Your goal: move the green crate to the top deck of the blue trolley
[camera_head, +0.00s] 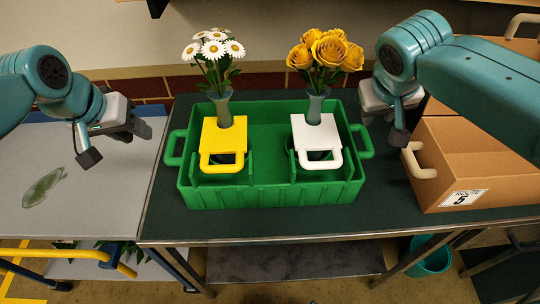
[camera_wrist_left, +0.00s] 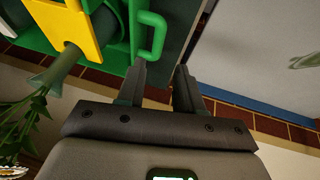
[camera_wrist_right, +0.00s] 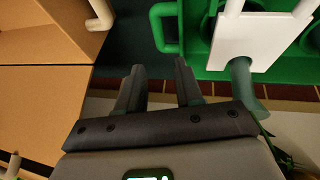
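The green crate (camera_head: 270,195) stands upright on a dark green bench top (camera_head: 200,225). It holds a yellow carrier (camera_head: 220,140) with white daisies in a vase, and a white carrier (camera_head: 318,138) with yellow roses in a vase. The blue trolley's grey top deck (camera_head: 90,200) is to the left, bare but for a leaf mark. My left gripper (camera_head: 115,143) is open and empty above the deck, apart from the crate's left handle (camera_wrist_left: 153,35). My right gripper (camera_head: 384,126) is open and empty, just right of the crate's right handle (camera_wrist_right: 163,28).
A cardboard box (camera_head: 470,165) labelled "ROUTE 5" stands close to the crate's right, its pale handle (camera_head: 417,160) near my right gripper. A teal bucket (camera_head: 430,255) is under the bench. A wall is behind.

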